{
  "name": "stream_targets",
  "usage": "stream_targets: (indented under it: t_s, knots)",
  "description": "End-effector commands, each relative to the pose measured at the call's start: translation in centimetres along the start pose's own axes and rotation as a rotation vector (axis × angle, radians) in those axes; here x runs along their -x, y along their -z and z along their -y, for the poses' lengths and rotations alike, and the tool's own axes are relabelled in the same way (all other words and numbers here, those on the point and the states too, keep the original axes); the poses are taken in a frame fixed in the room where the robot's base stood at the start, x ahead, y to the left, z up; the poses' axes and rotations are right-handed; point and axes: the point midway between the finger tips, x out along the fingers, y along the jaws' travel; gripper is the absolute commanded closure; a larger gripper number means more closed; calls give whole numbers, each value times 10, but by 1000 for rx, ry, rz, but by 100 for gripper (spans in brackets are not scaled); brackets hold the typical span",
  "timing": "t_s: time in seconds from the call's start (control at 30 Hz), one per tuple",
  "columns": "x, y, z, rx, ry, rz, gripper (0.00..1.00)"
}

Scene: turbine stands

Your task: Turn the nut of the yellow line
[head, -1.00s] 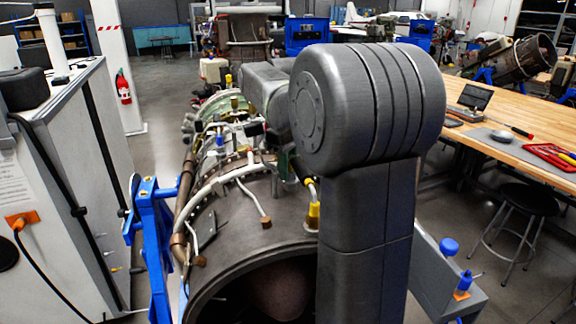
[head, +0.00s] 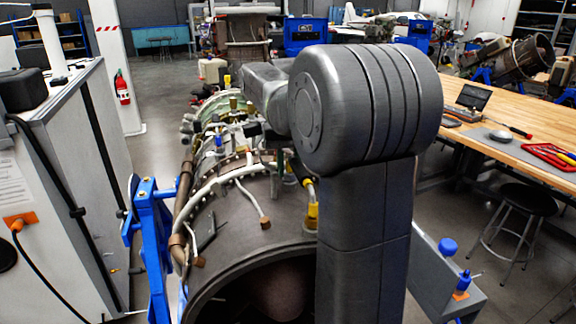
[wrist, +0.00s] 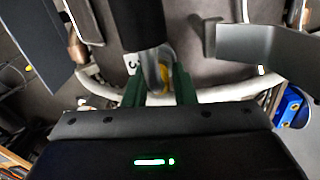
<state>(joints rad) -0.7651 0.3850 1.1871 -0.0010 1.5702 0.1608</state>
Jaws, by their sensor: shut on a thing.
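The turbine engine (head: 240,215) lies in a blue stand, with pipes and fittings along its upper side. In the wrist view, the green fingers of my gripper (wrist: 161,88) are shut on a metal fitting with a yellow part (wrist: 164,76), which looks like the nut of the yellow line. The fingers hide most of it. A black cylinder (wrist: 136,22) stands just beyond the fingers. In the head view, a yellow fitting (head: 312,214) on a silver line shows beside my arm. My arm covers much of the engine's right side, and the fingertips are hard to make out there.
A pale curved pipe (wrist: 225,92) crosses behind the fingers, and a grey bracket (wrist: 262,45) is close on the right. A blue stand bracket (head: 155,215) flanks the engine. A grey cabinet (head: 70,190) is at left, a wooden bench (head: 500,110) at right.

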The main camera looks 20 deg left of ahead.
Motion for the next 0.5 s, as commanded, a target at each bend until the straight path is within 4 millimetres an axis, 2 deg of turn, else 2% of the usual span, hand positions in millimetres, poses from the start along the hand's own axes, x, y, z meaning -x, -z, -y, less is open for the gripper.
stream_targets:
  t_s: [0.5]
  knots:
    - [1, 0, -3, -412, 0, -1, 99]
